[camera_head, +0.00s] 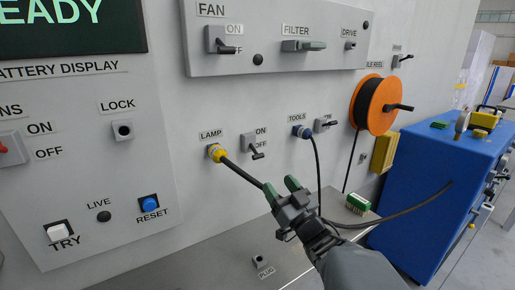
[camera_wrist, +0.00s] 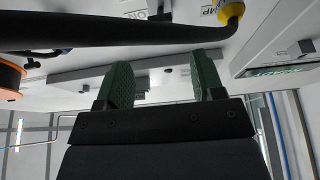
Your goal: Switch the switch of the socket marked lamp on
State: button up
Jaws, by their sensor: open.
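The lamp socket holds a yellow plug (camera_head: 216,152) under the LAMP label, with a black cable running down to the right. The lamp switch (camera_head: 249,142) is just right of it, between the ON and OFF labels. Its black lever (camera_head: 257,154) points downward, at the OFF side. My gripper (camera_head: 281,187) is open, with green fingertips, below and right of that switch and apart from it. The cable passes behind or beside my fingers. In the wrist view, my fingers (camera_wrist: 164,78) are spread and empty, and the yellow plug (camera_wrist: 232,13) shows at the top.
An orange cable reel (camera_head: 375,105) sticks out from the wall. A blue cabinet (camera_head: 425,180) stands at the right. A small green connector (camera_head: 357,203) lies on the grey bench.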

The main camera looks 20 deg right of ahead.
aim_at(260, 157)
jog(key=p+x, duration=0.1)
jog(key=x, duration=1)
jog(key=shift+w+r, duration=0.1)
jog(key=shift+w, duration=0.1)
jog(key=shift+c, duration=0.2)
jog(key=c, duration=0.9)
jog(key=shift+r+p, duration=0.1)
jog(key=shift+p, duration=0.35)
